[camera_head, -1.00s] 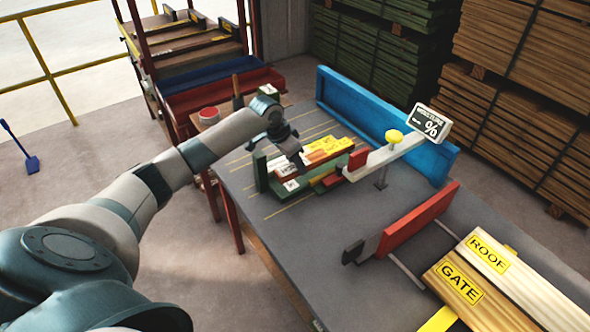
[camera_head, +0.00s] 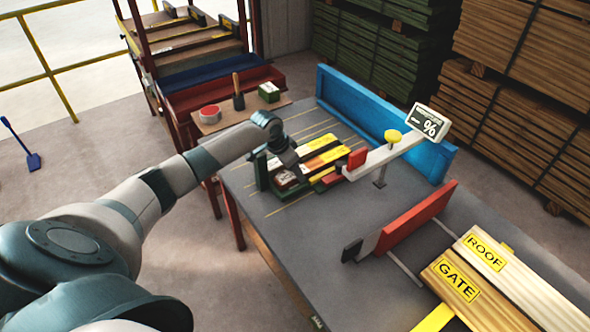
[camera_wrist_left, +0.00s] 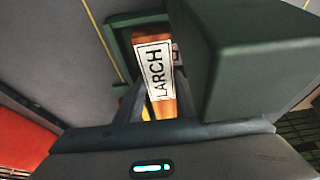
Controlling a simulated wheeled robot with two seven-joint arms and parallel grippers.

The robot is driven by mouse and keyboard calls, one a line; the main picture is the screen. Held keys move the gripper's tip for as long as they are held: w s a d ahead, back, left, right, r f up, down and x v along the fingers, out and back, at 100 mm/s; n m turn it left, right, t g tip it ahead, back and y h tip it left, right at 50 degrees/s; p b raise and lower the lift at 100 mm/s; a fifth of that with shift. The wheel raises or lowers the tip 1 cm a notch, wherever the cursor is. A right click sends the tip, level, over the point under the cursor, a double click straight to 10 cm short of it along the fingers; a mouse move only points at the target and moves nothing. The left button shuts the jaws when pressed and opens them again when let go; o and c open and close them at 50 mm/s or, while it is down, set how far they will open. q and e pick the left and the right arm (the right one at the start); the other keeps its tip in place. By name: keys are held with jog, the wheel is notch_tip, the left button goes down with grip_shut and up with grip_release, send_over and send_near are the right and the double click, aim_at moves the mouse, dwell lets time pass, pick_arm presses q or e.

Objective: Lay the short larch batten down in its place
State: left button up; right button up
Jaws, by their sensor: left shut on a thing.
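The short larch batten shows in the left wrist view as an orange-brown piece with a white LARCH label (camera_wrist_left: 157,70). My left gripper (camera_wrist_left: 158,108) is shut on it. In the head view this gripper (camera_head: 297,171) is low over the near-left part of a green rack (camera_head: 262,172) on the grey bench. A reddish-brown end (camera_head: 286,179) shows just below the fingers. Other battens with yellow and white labels (camera_head: 327,158) lie beside it in the rack. The gripper hides much of the batten, so I cannot tell whether it touches the rack floor. My right gripper is not in view.
A meter with a yellow knob (camera_head: 393,136) and a display (camera_head: 430,123) stands right of the rack. A blue fence (camera_head: 385,115) runs behind. A red fence (camera_head: 420,217) and boards marked ROOF and GATE (camera_head: 458,282) are at the right. The bench middle is clear.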

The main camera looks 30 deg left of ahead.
pick_arm(q)
jog(key=o, duration=1)
jog(key=shift+f, duration=0.1)
jog(key=shift+o, duration=0.2)
jog(key=b+v, duration=0.2)
jog(key=v, duration=1)
